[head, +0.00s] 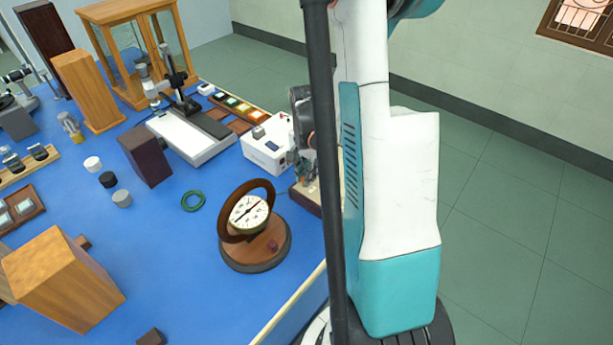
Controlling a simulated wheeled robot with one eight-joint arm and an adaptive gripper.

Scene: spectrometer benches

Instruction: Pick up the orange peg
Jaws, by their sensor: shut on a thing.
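My gripper (304,168) shows only in part, low over a brown wooden board (308,199) at the right edge of the bench. My dark pole and white-and-teal arm cover much of it. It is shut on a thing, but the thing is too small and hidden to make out. I cannot pick out the orange peg for certain in this view. Several small pale things stand on the board beside the gripper.
A round dial instrument (248,213) on a wooden base stands just left of the board. A white box (267,146) stands behind it. Blue bench top (180,260) is clear in front.

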